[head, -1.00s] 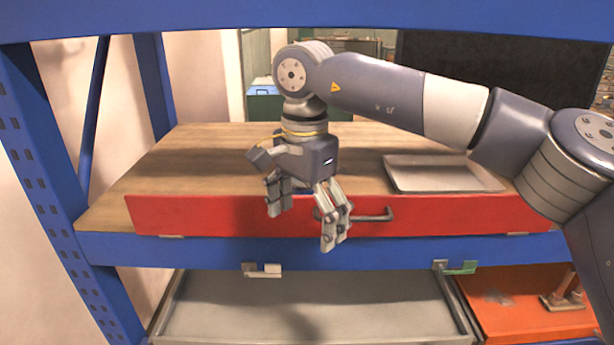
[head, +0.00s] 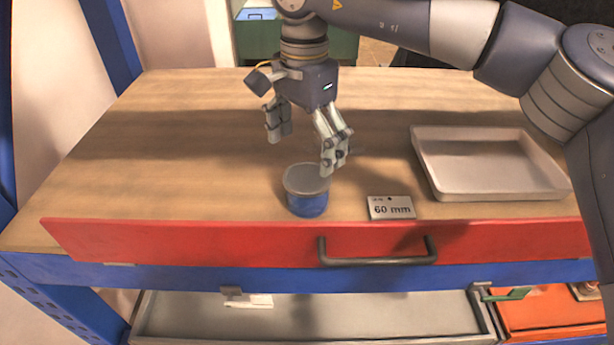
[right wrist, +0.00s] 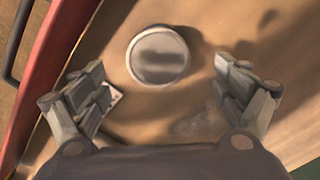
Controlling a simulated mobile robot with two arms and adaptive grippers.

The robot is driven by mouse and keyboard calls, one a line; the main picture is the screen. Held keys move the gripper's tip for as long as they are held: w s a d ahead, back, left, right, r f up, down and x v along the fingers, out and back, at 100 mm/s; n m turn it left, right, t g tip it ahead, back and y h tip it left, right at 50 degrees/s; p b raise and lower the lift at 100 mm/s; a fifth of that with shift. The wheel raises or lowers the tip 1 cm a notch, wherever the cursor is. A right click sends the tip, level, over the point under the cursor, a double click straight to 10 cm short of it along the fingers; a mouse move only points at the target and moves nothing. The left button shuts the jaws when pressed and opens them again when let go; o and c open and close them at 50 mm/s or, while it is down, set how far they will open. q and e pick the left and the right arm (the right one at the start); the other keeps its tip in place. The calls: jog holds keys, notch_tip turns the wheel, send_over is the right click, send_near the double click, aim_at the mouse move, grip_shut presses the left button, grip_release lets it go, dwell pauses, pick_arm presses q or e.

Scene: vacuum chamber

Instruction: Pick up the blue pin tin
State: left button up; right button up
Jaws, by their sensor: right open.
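The blue pin tin (head: 307,203) stands upright on the wooden shelf top, just behind the red front board. It has a grey lid, which also shows from above as a round disc in the right wrist view (right wrist: 158,55). My right gripper (head: 305,150) is open and empty, pointing down above and slightly behind the tin. In the right wrist view its fingers (right wrist: 168,92) are spread wide, with the tin ahead of the gap between them and not touched. My left gripper is not in view.
A small "60 mm" plate (head: 391,208) stands right of the tin. A shallow pale tray (head: 490,194) lies farther right. The red front board (head: 180,241) with a dark handle (head: 377,261) edges the shelf. The wooden top (head: 150,160) is clear on the left.

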aim_at(307, 177)
jog(key=f, duration=0.1)
jog(key=s+f, duration=0.1)
jog(key=f, duration=0.1)
jog(key=shift+f+p, duration=0.1)
jog(key=shift+p, duration=0.3)
jog(key=shift+w+d+f+p, duration=0.1)
jog(key=shift+w+f+p, duration=0.15)
jog(key=shift+f, duration=0.25)
jog(key=f+p, duration=0.1)
jog(key=f, duration=0.1)
jog(key=f+p, duration=0.1)
jog(key=f, duration=0.1)
jog(key=shift+w+d+f, duration=0.1)
jog(key=shift+w, duration=0.1)
jog(key=shift+f, duration=0.3)
jog(key=c, duration=1.1)
